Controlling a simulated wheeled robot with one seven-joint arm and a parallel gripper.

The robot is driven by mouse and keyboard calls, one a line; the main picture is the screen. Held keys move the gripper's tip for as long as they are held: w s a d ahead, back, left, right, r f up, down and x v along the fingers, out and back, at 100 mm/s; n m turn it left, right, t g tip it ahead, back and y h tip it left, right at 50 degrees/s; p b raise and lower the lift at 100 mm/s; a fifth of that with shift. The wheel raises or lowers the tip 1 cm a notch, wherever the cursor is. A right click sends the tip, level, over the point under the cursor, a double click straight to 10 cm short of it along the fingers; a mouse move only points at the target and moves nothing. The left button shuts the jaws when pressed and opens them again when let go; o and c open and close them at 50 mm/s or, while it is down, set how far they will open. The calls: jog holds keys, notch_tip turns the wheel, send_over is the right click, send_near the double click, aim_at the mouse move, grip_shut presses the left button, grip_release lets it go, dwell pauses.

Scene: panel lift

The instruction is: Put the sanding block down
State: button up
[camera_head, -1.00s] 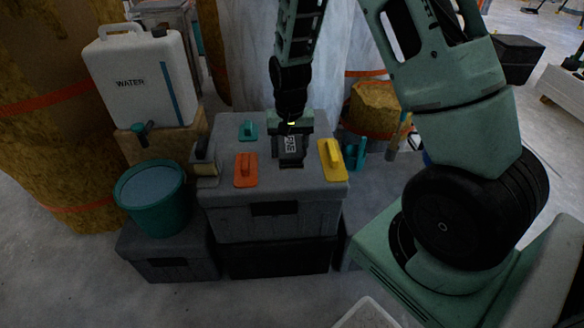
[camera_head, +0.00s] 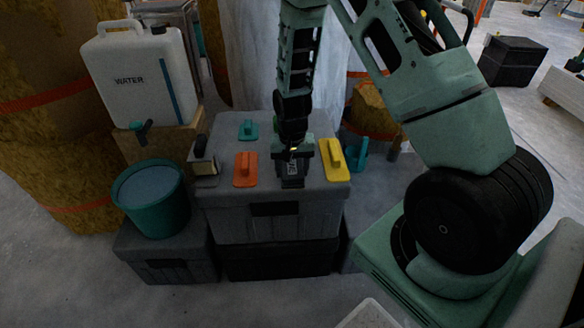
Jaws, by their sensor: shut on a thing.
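My gripper (camera_head: 293,152) points down over the lid of the grey toolbox (camera_head: 228,198), between the orange and yellow handled pads. It is shut on a dark block with a pale label (camera_head: 292,171), which looks like the sanding block. The block is at the lid's front half, close to the lid surface. I cannot tell whether its underside touches the lid. The fingers partly hide its upper part.
An orange pad (camera_head: 245,176) lies left of the block, a yellow pad (camera_head: 333,164) close on its right, and a teal pad (camera_head: 248,131) behind. A dark-topped block (camera_head: 203,158) is at the lid's left edge. A teal bucket (camera_head: 152,203) and water container (camera_head: 140,80) stand left.

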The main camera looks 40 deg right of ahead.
aim_at(292, 168)
jog(key=o, duration=0.9)
jog(key=shift+r, duration=0.1)
notch_tip(292, 168, up, 12)
jog(key=p, duration=0.3)
jog(key=s+a+r+n+y, duration=0.1)
jog(key=s+a+r+n, duration=0.25)
jog(key=a, duration=0.35)
jog(key=s+a+r+n, duration=0.2)
jog(key=s+a+r, duration=0.15)
jog(key=a, duration=0.45)
jog(key=s+a+r+n, duration=0.2)
jog(key=s+a+n, duration=0.1)
jog(key=s, duration=0.2)
jog(key=s+a+r+n, duration=0.2)
jog(key=s+a+n, duration=0.1)
jog(key=s, duration=0.3)
jog(key=s+a+r+n, duration=0.2)
jog(key=s+a+n, duration=0.1)
jog(key=s, duration=0.3)
jog(key=shift+a, duration=0.1)
